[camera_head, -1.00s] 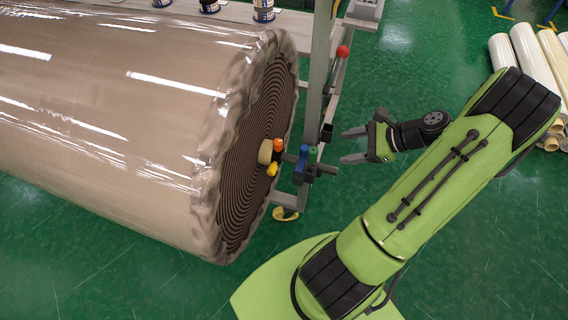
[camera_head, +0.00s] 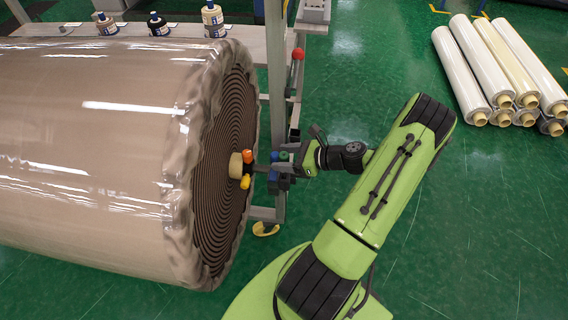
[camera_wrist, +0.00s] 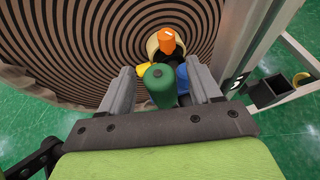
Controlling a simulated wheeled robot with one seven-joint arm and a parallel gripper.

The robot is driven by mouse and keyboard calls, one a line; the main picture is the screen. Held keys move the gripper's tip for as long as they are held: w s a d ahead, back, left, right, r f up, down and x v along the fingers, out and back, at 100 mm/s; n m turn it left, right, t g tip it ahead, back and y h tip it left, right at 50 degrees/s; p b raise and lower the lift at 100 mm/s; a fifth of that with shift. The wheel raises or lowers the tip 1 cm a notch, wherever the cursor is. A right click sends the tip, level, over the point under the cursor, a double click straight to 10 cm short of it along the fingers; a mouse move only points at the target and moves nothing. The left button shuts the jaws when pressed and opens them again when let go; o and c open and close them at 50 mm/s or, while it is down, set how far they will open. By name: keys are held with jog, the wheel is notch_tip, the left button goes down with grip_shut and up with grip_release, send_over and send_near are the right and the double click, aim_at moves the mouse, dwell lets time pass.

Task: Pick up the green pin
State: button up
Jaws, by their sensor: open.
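The green pin (camera_wrist: 159,88) stands out toward the camera in the wrist view, between the two fingers of my open gripper (camera_wrist: 163,90). It sits at the core of the large wrapped roll (camera_head: 110,130), beside a blue pin (camera_wrist: 183,80), a yellow pin (camera_wrist: 143,69) and an orange pin (camera_wrist: 166,40). In the head view my gripper (camera_head: 283,165) is at the pins, and the green pin (camera_head: 284,156) shows small between the fingers. I cannot tell whether a finger touches it.
A black box (camera_wrist: 268,91) hangs on the frame. Several thin rolls (camera_head: 500,65) lie at the far right. Green floor is free between.

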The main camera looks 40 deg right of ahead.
jog(key=shift+x, duration=1)
jog(key=c, duration=1.1)
